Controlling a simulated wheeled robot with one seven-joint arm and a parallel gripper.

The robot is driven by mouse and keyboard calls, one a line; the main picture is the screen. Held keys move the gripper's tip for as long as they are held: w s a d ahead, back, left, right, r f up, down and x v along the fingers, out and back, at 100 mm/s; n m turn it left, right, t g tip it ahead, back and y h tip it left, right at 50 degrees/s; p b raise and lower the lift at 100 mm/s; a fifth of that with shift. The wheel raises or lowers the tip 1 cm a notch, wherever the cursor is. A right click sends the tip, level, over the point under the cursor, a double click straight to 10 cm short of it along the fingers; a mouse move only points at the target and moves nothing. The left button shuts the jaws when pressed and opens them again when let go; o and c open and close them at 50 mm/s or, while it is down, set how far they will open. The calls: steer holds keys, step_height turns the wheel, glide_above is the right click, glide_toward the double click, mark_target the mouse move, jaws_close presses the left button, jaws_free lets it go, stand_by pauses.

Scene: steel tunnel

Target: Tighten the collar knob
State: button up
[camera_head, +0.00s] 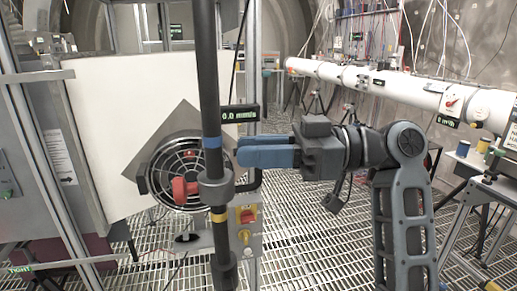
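The red collar knob (183,189) sticks out to the left of a dark collar (216,188). The collar is around a black upright pole (207,70), between a blue band (212,142) above and a yellow band (219,217) below. My gripper (239,152) points left with its blue fingers just right of the pole, near the height of the blue band and above the collar. The fingers look apart from the knob, and nothing shows held in them.
A round fan-like grille (178,160) and a white panel (125,110) stand behind the pole. A small display (240,114) sits just above my fingers. A yellow control box (246,228) is below them. A long white pipe (400,82) runs along the right. The grating floor (320,230) is largely open.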

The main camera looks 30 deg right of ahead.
jaws_close()
step_height(320, 180, up, 5)
steer(key=shift+d+p, duration=0.1)
steer(key=shift+p, duration=1.15)
steer(key=shift+f, duration=0.1)
steer(key=shift+o, duration=0.7)
jaws_free()
steer(key=b+v, duration=0.2)
steer(key=v, duration=0.5)
steer(key=shift+d, duration=0.35)
steer(key=shift+s, duration=0.15)
